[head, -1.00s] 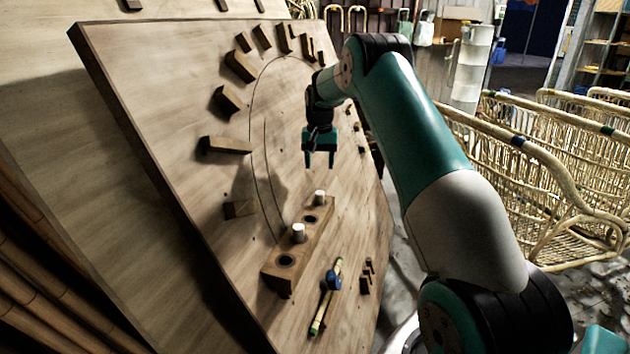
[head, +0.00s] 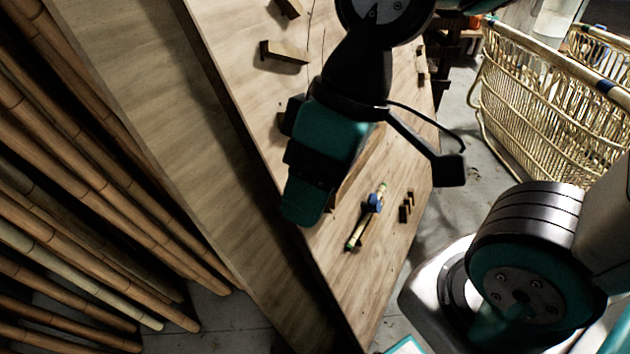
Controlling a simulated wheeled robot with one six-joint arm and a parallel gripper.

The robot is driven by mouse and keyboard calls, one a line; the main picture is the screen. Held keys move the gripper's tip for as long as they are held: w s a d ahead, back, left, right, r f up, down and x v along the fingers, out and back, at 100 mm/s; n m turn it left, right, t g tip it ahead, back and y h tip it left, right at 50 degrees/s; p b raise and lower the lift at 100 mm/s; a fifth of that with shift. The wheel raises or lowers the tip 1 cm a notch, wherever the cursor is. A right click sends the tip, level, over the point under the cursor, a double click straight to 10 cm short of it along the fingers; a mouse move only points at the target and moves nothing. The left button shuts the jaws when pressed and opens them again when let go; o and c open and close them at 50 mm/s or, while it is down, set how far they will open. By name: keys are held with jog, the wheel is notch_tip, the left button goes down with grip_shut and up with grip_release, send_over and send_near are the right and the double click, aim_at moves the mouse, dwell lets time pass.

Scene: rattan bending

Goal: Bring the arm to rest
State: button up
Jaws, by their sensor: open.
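My gripper (head: 308,205) is large in the head view, near the middle. It is teal and black, points downward, and shows from the side, with one finger covering the other. I see nothing held in it. It hangs in front of the tilted wooden board (head: 277,110), and I cannot tell how far it stands off from it. My wrist and gripper hide much of the board's middle and the block with round holes.
A short rod with a blue part (head: 371,206) lies low on the board, beside small pegs (head: 406,207). Wooden blocks (head: 284,51) stick out higher up. Bamboo poles (head: 90,190) fill the left. A rattan basket frame (head: 560,100) stands at right. Grey floor shows between the board and basket.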

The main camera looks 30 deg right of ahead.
jog(key=shift+r, duration=0.1)
notch_tip(320, 180, up, 17)
jog(key=p, duration=1.7)
jog(key=shift+r+p, duration=0.15)
jog(key=shift+p, duration=0.15)
